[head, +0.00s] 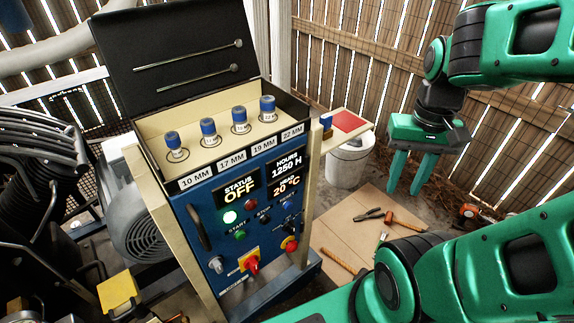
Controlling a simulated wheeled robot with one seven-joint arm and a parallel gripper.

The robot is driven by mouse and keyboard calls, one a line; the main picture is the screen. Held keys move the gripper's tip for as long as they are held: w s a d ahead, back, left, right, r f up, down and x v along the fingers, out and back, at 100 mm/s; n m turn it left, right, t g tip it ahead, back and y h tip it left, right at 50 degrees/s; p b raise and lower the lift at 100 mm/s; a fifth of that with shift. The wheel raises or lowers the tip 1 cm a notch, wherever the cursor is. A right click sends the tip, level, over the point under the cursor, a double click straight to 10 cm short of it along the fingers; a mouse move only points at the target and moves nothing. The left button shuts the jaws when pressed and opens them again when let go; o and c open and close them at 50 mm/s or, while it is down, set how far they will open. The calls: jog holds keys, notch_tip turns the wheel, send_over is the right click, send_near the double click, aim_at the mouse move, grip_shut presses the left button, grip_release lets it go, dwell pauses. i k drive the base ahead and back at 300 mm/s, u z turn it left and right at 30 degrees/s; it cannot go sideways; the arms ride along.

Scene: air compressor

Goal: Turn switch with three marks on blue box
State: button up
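The blue box (205,238) is the control panel at the centre. Low on its front are a grey knob (216,264), a red rotary switch (251,265) on a yellow plate, and a red-and-yellow control (289,244) at the right. Marks around these controls are too small to count, so I cannot tell which has three. My green gripper (405,190) hangs to the right of the box, fingers down and apart, empty. It touches nothing I can see and is well clear of the panel.
Above the panel an open tray (204,154) holds several blue-topped sockets. A small shelf with a red pad (349,122) juts out at the right. A black handle (198,228) sticks out at the panel's left. Tools, including pliers (368,215), lie on the floor boards below.

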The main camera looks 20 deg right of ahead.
aim_at(289, 227)
jog(key=z, duration=1.95)
jog(key=k, duration=1.05)
jog(key=u, duration=1.8)
